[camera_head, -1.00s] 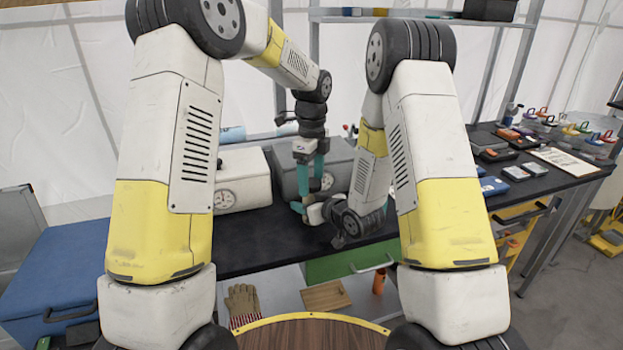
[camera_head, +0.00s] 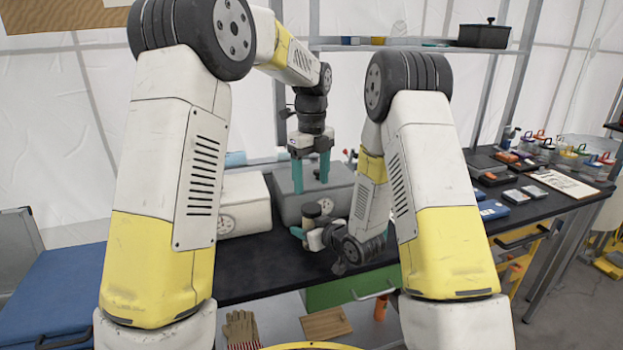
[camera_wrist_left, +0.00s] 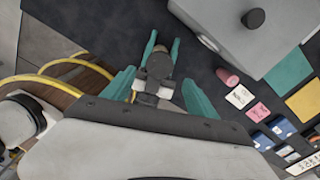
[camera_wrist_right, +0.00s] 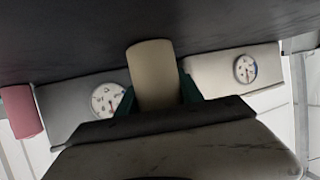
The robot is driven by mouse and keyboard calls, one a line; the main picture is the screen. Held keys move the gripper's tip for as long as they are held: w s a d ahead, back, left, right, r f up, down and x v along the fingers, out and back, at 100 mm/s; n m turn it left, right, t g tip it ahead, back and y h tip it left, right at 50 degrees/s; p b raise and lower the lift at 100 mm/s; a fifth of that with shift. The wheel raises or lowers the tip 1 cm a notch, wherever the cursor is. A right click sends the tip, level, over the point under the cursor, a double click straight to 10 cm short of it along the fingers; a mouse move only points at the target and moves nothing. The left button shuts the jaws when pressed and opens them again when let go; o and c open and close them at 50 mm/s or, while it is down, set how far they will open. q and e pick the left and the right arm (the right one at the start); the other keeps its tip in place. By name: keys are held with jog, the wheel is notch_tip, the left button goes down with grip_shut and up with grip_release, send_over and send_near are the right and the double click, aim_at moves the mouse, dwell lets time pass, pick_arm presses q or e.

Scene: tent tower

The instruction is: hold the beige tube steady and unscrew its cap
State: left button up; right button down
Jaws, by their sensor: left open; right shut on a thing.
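The beige tube (camera_wrist_right: 152,75) is upright between the teal fingers of my right gripper (camera_wrist_right: 158,92), which is shut on it above the table. Its dark round cap (camera_head: 312,209) is at the top in the head view, and it also shows from above in the left wrist view (camera_wrist_left: 159,64). My left gripper (camera_head: 311,181) is open and empty just above the cap, fingers pointing down. In the left wrist view its two fingers (camera_wrist_left: 159,92) are wide apart with the cap framed between them. The right wrist view hides the cap.
A pale box with a dial (camera_head: 243,205) and a grey box (camera_head: 290,208) stand behind the grippers on the dark table (camera_head: 255,270). A red cylinder (camera_wrist_left: 228,77) and coloured cards (camera_wrist_left: 260,112) lie nearby. A green drawer (camera_head: 335,292) is below the table.

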aim_at(311, 208)
pick_arm(q)
notch_tip(311, 208, down, 8)
jog(key=shift+r, duration=0.2)
jog(key=c, duration=1.5)
jog(key=shift+o, duration=0.2)
jog(key=n, duration=0.3)
jog(key=o, duration=1.5)
jog(key=shift+o, duration=0.2)
